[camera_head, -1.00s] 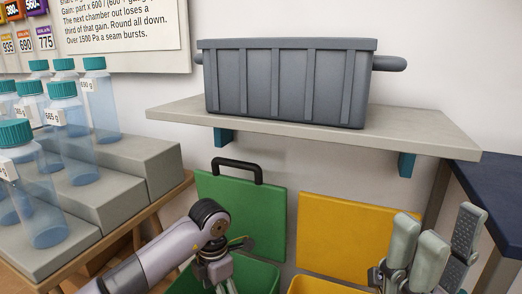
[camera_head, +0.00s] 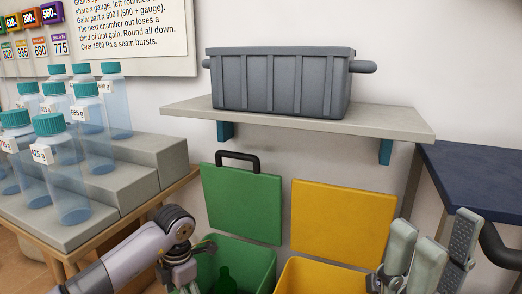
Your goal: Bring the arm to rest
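My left arm comes in from the lower left, and its gripper (camera_head: 180,277) points down in front of the green bin. Its fingertips are cut off by the bottom edge, so its opening is hidden. My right gripper (camera_head: 436,246) stands at the lower right with its fingers pointing up.
A grey crate (camera_head: 281,85) sits on a wall shelf (camera_head: 385,121). Below are a green bin (camera_head: 262,262) holding a dark green bottle (camera_head: 227,281), and a yellow bin (camera_head: 318,272). Capped bottles (camera_head: 113,103) stand on grey steps (camera_head: 150,152) at left. A dark blue table (camera_head: 478,177) is at right.

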